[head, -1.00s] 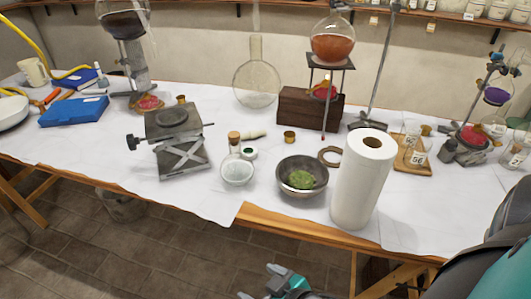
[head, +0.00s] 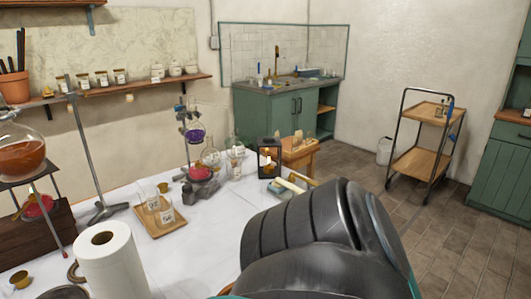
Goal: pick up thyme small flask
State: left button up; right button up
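I cannot make out which vessel is the thyme small flask, as labels are too small to read. A clear glass flask (head: 211,156) stands on the white-covered table, right of a burner stand with a purple round flask (head: 195,135). Another labelled clear vessel (head: 236,160) stands just right of it. Two small labelled glasses (head: 160,208) stand on a wooden tray (head: 165,228). My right arm covers the lower middle and hides part of the table's end. Neither gripper is in view.
A paper towel roll (head: 112,262) and a retort stand (head: 100,208) are at the left. A black lantern (head: 269,158) is near the table's far end. Labelled jars (head: 120,76) line the wall shelf (head: 140,86). A wooden trolley (head: 418,163) stands on open floor at right.

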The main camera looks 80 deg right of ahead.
aim_at(240, 148)
jog(key=z, duration=3.5)
jog(key=i+l+z, duration=0.15)
jog(key=i+z, duration=0.2)
jog(key=i+l+z, duration=0.1)
jog(key=i+z, duration=0.3)
jog(key=i+u, duration=0.2)
jog(key=i, duration=0.45)
jog(key=i+l+u, duration=0.15)
jog(key=i, duration=0.5)
jog(key=i+u, duration=0.5)
jog(key=i, duration=0.8)
jog(key=l, duration=0.1)
